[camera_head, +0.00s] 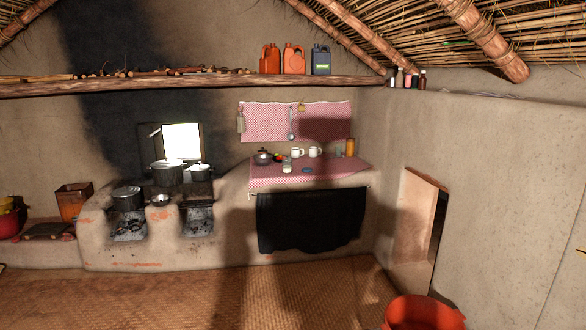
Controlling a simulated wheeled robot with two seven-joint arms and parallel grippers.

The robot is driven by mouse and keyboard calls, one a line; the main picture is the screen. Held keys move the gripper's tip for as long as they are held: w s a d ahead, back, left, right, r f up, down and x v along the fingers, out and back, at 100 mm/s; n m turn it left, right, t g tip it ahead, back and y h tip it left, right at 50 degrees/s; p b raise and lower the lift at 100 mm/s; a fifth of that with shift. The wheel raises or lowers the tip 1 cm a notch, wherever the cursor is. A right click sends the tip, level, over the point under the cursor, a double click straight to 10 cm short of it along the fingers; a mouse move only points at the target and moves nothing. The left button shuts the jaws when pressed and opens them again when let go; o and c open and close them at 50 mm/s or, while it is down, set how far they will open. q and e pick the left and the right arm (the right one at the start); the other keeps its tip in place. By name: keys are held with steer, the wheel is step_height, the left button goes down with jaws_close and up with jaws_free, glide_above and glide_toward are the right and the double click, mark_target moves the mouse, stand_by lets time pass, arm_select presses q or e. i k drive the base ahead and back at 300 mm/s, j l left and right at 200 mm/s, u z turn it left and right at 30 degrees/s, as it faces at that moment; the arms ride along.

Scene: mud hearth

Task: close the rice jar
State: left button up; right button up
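On the counter with the red-and-white checked cloth (270,179) at the back middle stand several small items. A small pale jar-like container (286,166) stands near the cloth's front edge. A small flat bluish item (306,170) lies to its right; it is too small to tell if it is a lid. An orange-brown cylinder (350,147) stands at the counter's back right. I cannot tell which of these is the rice jar, or whether any is open. Neither of my grippers shows in the head view.
Two white mugs and a dark pot (262,157) stand on the counter. The mud stove (165,250) with several metal pots is to its left. A red bucket (424,312) stands at the front right. The woven mat floor (290,295) before the counter is clear.

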mark_target(287, 160)
steer(key=i+j+u, duration=0.2)
steer(key=i+j, duration=0.15)
steer(key=i+j+u, duration=0.15)
steer(key=i+j, duration=0.15)
steer(key=i, duration=0.15)
steer(key=i+j+u, duration=0.2)
steer(key=i, duration=0.2)
steer(key=i+j+u, duration=0.2)
steer(key=i, duration=0.25)
steer(key=i+z, duration=0.25)
steer(key=i, duration=0.6)
steer(key=i+j+z, duration=0.1)
steer(key=i+z, duration=0.15)
steer(key=i, duration=0.55)
steer(key=i+l+z, duration=0.1)
steer(key=i+z, duration=0.3)
steer(key=i, duration=0.5)
steer(key=i+j+z, duration=0.15)
steer(key=i+z, duration=0.3)
steer(key=i, duration=0.4)
steer(key=i+l+u, duration=0.15)
steer(key=i, duration=0.4)
steer(key=i+l+u, duration=0.15)
steer(key=i, duration=0.4)
